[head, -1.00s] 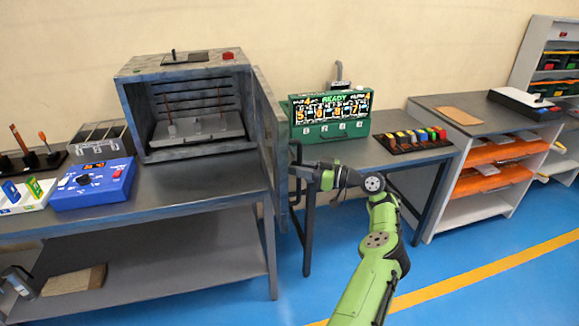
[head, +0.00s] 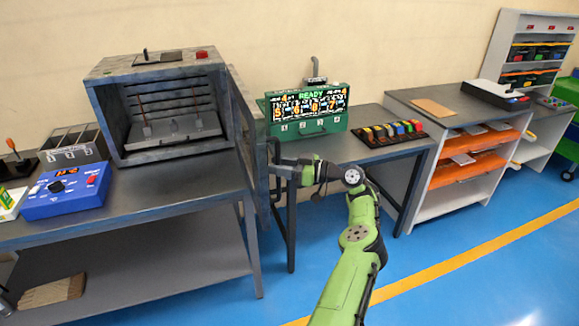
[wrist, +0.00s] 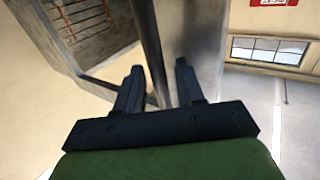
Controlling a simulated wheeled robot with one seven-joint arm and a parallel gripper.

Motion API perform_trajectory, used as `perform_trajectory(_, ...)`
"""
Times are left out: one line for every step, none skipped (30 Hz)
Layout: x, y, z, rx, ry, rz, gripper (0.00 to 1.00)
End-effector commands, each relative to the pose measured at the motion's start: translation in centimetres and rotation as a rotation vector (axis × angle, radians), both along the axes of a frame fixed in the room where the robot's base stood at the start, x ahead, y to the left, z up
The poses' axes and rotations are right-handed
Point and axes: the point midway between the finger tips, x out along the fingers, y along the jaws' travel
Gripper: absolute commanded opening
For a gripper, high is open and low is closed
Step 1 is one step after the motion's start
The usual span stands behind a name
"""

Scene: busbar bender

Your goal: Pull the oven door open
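The grey oven (head: 172,68) stands on the left table with its front open, showing racks and a tray inside. Its door (head: 241,120) is swung well out to the right, seen nearly edge-on. A dark vertical handle (head: 277,150) is on the door's outer face. My gripper (head: 275,168) is at this handle. In the wrist view, the handle bar (wrist: 152,50) runs between my two spread fingers (wrist: 160,82), closer to the left one, with a gap on the right. The door panel (wrist: 195,45) shows behind the bar.
A blue control box (head: 65,190) sits on the left table (head: 180,190). A green display box (head: 307,112) and a rack of coloured blocks (head: 388,133) are on the table behind my gripper. A shelf unit with orange trays (head: 465,160) stands right. The blue floor in front is clear.

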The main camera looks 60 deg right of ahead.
Motion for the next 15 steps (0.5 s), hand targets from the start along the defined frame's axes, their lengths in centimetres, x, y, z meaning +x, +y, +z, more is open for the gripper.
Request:
perform_trajectory(-0.8,-0.3,0.0,0.003,-0.002,-0.005,0.38)
perform_trajectory(-1.3,-0.4,0.0,0.004,-0.002,-0.006,0.38)
perform_trajectory(-2.2,-0.6,0.0,0.003,-0.004,-0.006,0.38)
perform_trajectory(-3.0,-0.8,0.1,0.002,-0.005,-0.007,0.38)
perform_trajectory(-3.8,-1.0,0.1,0.003,-0.004,-0.007,0.38)
perform_trajectory(-5.0,-1.2,0.1,0.003,-0.007,-0.007,0.38)
perform_trajectory(-5.8,-1.4,0.1,0.002,-0.006,-0.007,0.38)
perform_trajectory(-6.7,-1.6,0.1,0.001,-0.006,-0.007,0.38)
perform_trajectory(-7.8,-1.8,0.1,0.001,-0.007,-0.006,0.38)
perform_trajectory(-8.6,-2.1,0.1,0.001,-0.006,-0.007,0.38)
perform_trajectory(-9.5,-2.3,0.1,0.001,-0.006,-0.007,0.38)
perform_trajectory(-10.5,-2.4,0.1,0.003,-0.007,-0.005,0.38)
perform_trajectory(-11.2,-2.7,0.1,0.0,-0.004,-0.006,0.38)
perform_trajectory(-11.9,-2.8,0.1,0.0,-0.004,-0.006,0.38)
perform_trajectory(-12.7,-2.9,0.1,0.0,-0.005,-0.004,0.38)
